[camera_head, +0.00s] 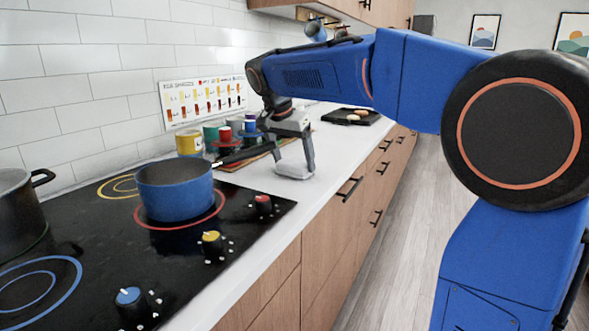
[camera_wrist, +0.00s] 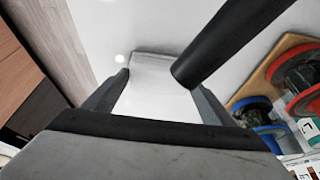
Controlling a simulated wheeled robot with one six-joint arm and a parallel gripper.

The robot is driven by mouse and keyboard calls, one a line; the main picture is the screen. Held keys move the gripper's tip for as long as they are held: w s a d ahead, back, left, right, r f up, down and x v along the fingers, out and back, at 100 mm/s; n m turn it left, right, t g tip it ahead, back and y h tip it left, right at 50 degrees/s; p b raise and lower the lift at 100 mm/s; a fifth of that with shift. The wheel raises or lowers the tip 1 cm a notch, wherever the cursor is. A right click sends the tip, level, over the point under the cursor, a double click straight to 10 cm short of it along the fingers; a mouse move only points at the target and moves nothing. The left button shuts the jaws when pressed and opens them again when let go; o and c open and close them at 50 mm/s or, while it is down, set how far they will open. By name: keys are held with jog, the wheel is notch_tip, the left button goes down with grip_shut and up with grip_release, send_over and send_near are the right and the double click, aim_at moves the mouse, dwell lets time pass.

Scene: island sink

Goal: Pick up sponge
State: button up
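A pale grey-white block, which looks like the sponge (camera_head: 294,171), lies on the white counter beyond the cooktop. My gripper (camera_head: 293,158) is over it, pointing down, with one finger reaching down by its right side. In the wrist view the sponge (camera_wrist: 155,72) shows between the two fingertips of my gripper (camera_wrist: 160,82). The fingers are apart, one on each side of it. I cannot tell whether they touch it. The sponge's near end is hidden in the wrist view behind the gripper body.
A blue pot (camera_head: 175,190) sits on the black cooktop (camera_head: 180,275); its black handle (camera_wrist: 235,40) runs close to the right finger. Coloured cups (camera_head: 190,141) stand on a wooden board beside the gripper. A dark tray (camera_head: 351,116) lies farther along the counter.

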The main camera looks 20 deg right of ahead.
aim_at(293, 163)
jog(key=c, duration=0.5)
jog(key=shift+r, duration=0.15)
notch_tip(293, 163, up, 10)
jog(key=shift+o, duration=0.5)
